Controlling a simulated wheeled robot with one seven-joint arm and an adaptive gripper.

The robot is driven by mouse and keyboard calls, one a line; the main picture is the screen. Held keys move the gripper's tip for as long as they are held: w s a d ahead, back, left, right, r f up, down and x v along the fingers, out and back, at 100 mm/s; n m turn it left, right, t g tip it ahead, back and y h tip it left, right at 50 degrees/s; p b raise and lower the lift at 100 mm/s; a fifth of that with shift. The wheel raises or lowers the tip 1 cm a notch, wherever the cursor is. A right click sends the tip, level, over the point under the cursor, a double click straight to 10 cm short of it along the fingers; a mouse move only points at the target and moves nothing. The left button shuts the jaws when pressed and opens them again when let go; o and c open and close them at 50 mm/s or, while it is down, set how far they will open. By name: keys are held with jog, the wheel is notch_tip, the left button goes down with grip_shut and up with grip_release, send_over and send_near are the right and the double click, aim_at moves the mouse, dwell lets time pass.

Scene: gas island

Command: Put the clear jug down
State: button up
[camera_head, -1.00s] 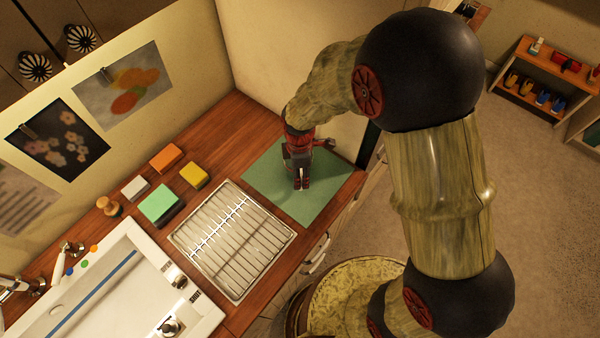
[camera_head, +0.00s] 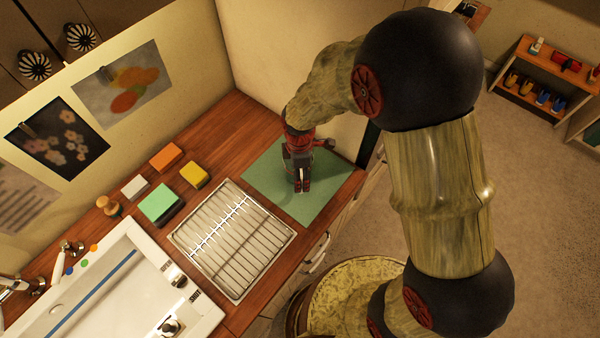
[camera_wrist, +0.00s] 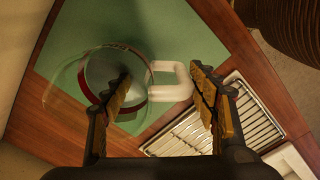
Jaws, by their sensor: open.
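The clear jug (camera_wrist: 71,86) shows in the wrist view, with a dark red rim and a white handle (camera_wrist: 172,92). It appears to stand on the green mat (camera_wrist: 190,45). My gripper (camera_wrist: 160,74) is open, with its fingers on either side of the handle. The left finger overlaps the jug's mouth in the picture, and the right finger is beyond the handle's outer side. In the head view my gripper (camera_head: 302,186) points down over the mat (camera_head: 318,205). The jug is hard to make out there.
A metal drying rack (camera_head: 232,240) lies left of the mat, with a white sink (camera_head: 120,290) beyond it. Several sponges (camera_head: 160,203) lie near the back wall. A wall stands close behind the mat, and the counter's front edge is close on the right.

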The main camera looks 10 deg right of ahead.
notch_tip(320, 180, up, 12)
jog(key=shift+r, duration=0.1)
jog(key=s+d+r+m+t, duration=0.2)
jog(key=s+d+r+m, duration=0.5)
jog(key=s+r+m, duration=0.1)
jog(key=s+d+r+m+t, duration=0.3)
jog(key=s+d+r+m, duration=0.4)
jog(key=r+m, duration=0.3)
jog(key=shift+s+r+t, duration=0.3)
jog(key=shift+s+r, duration=0.15)
jog(key=shift+r, duration=0.35)
notch_tip(320, 180, down, 14)
jog(key=b, duration=1.3)
jog(key=shift+b, duration=0.3)
